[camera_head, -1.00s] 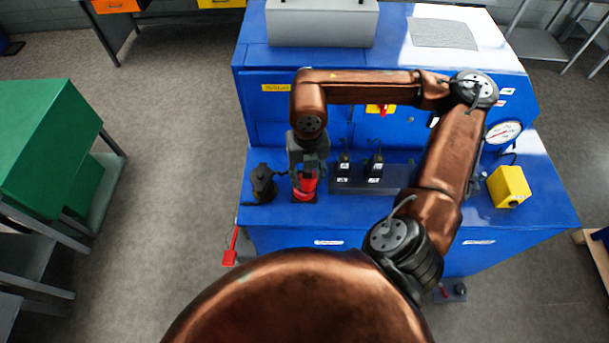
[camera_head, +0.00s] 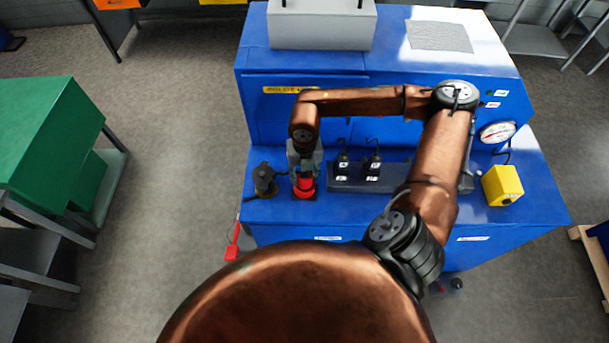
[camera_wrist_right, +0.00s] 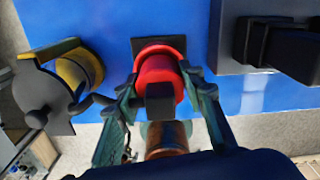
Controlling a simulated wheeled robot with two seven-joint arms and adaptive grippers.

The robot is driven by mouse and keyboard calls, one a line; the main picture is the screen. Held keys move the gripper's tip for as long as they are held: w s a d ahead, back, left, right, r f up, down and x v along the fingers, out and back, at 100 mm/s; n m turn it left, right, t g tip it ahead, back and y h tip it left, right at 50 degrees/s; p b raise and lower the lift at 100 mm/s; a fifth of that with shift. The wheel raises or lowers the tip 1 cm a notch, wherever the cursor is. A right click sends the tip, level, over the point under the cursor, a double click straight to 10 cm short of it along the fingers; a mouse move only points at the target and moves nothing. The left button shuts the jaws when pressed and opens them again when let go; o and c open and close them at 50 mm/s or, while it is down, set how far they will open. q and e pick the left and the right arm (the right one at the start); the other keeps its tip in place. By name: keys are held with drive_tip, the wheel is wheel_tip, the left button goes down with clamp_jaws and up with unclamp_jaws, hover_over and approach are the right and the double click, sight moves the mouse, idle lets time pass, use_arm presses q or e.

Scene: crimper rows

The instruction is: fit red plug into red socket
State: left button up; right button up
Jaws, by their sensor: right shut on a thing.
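My right gripper (camera_head: 304,170) points down at the front left of the blue bench. In the right wrist view its teal fingers (camera_wrist_right: 160,95) are shut on the red plug (camera_wrist_right: 158,82), one on each side, with a dark block between them. The red plug also shows in the head view (camera_head: 304,188), just below the fingers. The red socket (camera_wrist_right: 157,50) is beyond the plug on a black square base, lined up with it and seemingly touching. The plug hides most of the socket, so I cannot tell how deep it sits. My left gripper is not in view.
A black socket with a yellow ring (camera_wrist_right: 80,68) and an open lid stands close on the left. A dark rail (camera_head: 400,180) with black connectors (camera_head: 342,165) is close on the right. A yellow box (camera_head: 502,186) stands farther right. A red tag (camera_head: 233,247) hangs at the bench's left edge.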

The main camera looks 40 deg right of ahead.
drive_tip(key=shift+f, duration=0.2)
drive_tip(key=o, duration=1.4)
drive_tip(key=shift+r, duration=0.1)
drive_tip(key=shift+r, duration=0.2)
wheel_tip(320, 180, up, 12)
drive_tip(key=b, duration=0.3)
